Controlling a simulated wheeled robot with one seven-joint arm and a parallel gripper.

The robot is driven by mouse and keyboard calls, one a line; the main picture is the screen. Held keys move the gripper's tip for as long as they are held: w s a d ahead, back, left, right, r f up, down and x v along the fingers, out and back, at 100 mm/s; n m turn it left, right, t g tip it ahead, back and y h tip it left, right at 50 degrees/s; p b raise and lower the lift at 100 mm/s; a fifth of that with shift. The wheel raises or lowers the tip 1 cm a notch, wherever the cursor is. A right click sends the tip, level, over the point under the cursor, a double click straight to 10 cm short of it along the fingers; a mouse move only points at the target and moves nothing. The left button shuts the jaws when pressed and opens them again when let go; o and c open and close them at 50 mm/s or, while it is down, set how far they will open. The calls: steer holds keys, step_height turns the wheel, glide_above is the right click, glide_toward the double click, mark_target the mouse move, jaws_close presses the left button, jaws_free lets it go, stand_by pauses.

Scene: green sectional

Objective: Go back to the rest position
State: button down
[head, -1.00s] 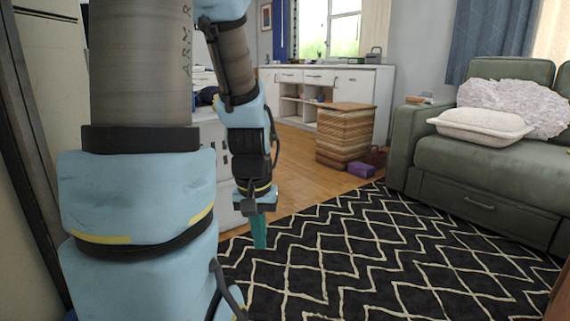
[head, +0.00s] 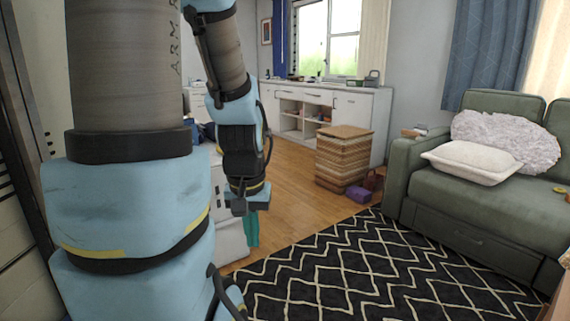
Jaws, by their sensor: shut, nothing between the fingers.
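My gripper (head: 251,232) hangs from my arm left of the middle of the head view, pointing down. Its teal fingers are shut with nothing between them. It is in front of a white cabinet (head: 232,243) and above the floor near the left edge of the rug. My large blue and grey arm links fill the left of the view and hide what lies behind them.
A green sofa (head: 450,190) with pale cushions (head: 474,162) stands at the right. A black zigzag rug (head: 380,270) covers the floor in front. A woven basket (head: 343,158) and a purple box (head: 359,194) stand beyond it.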

step_height(320, 180, up, 15)
steer(key=p, duration=1.2)
steer(key=shift+p, duration=0.3)
steer(key=shift+d, duration=0.1)
